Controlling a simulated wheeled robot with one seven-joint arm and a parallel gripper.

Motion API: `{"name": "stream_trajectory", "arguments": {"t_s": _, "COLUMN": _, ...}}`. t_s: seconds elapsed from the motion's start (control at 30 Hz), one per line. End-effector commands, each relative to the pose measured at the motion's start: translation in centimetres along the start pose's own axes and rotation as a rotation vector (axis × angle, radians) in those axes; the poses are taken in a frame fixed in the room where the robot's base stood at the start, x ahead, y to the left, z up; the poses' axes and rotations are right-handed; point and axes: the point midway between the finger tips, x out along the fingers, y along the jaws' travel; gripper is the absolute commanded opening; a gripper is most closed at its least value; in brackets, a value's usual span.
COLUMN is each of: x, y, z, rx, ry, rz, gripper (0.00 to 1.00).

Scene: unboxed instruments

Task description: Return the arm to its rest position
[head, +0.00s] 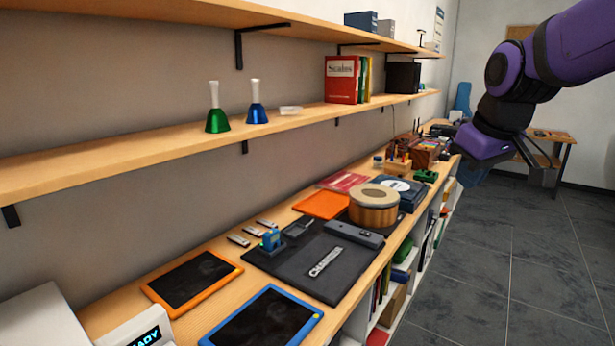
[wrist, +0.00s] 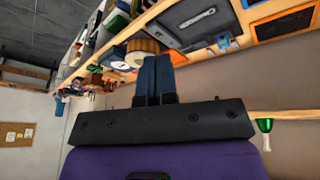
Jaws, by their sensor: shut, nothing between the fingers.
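My purple and black arm reaches in from the upper right of the head view. My gripper (head: 472,168) hangs in the air at the right, over the edge of the long wooden counter (head: 215,262) or just out from it. In the wrist view my gripper (wrist: 153,60) shows two dark blue fingers side by side, pressed together with nothing between them. It touches no object that I can see.
A wooden shelf (head: 290,122) on the wall holds a green bell (head: 216,122), a blue bell (head: 257,114) and books (head: 342,80). The counter holds a drum (head: 373,208), a dark mat (head: 300,285) and tablets (head: 190,281). The grey floor (head: 520,260) at right is clear.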

Motion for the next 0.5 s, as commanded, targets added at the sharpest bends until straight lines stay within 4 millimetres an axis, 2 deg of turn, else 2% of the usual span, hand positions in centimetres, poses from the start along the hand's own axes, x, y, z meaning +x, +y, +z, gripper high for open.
{"name": "stream_trajectory", "arguments": {"t_s": 0.03, "x": -1.1, "y": -0.5, "z": 1.5, "rx": 0.027, "ry": 0.007, "rz": 0.012, "gripper": 0.00}}
{"name": "stream_trajectory", "arguments": {"t_s": 0.2, "x": -3.5, "y": -1.7, "z": 6.7, "rx": 0.136, "ry": 0.022, "rz": 0.039, "gripper": 0.00}}
{"name": "stream_trajectory", "arguments": {"t_s": 0.5, "x": -5.5, "y": -3.6, "z": 15.2, "rx": 0.319, "ry": 0.056, "rz": 0.049, "gripper": 0.00}}
